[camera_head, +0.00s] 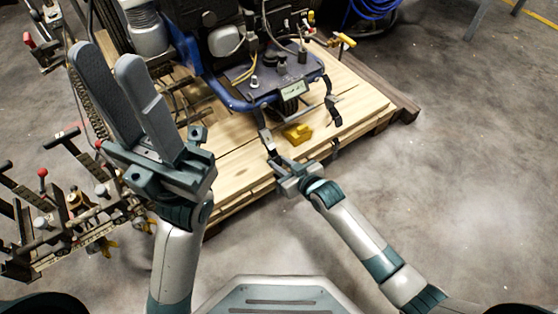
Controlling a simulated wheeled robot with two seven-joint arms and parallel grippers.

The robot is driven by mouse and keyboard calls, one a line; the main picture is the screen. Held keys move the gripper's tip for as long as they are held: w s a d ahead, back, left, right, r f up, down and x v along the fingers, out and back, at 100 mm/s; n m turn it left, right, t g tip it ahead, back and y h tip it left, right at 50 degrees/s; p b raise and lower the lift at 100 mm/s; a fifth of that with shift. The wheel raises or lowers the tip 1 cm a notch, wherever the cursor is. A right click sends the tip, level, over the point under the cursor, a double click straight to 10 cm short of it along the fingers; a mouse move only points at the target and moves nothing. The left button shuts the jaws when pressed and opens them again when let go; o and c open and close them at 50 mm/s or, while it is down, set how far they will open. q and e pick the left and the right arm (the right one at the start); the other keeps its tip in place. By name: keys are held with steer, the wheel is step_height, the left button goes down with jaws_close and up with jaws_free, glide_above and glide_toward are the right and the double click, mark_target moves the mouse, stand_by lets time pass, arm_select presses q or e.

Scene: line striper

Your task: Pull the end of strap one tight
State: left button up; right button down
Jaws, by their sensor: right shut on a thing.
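A dark strap (265,138) with a metal buckle hangs from the blue front frame of the line striper (238,101) over the front edge of the wooden pallet (235,162). My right gripper (274,161) is shut on the lower end of this strap, at the pallet's front edge. A second dark strap (332,112) hangs to the right, apart from my grippers. My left gripper (105,58) is raised close to the camera at the left, with its fingers apart and nothing seen between them.
A rack with levers and knobs (70,215) stands at the left, partly behind my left arm. A blue coiled hose (372,10) is at the back. The concrete floor at right (470,190) is clear.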

step_height(320, 180, down, 6)
steer(key=s+d+b, duration=0.1)
steer(key=s, duration=0.1)
steer(key=shift+s+d+r+b, duration=0.2)
steer(key=shift+d+b, duration=0.15)
steer(key=c, duration=1.5)
jaws_free()
steer(key=shift+o, duration=0.2)
steer(key=shift+r, duration=0.15)
steer(key=o, duration=0.3)
steer(key=shift+w, duration=0.1)
steer(key=shift+r, duration=0.1)
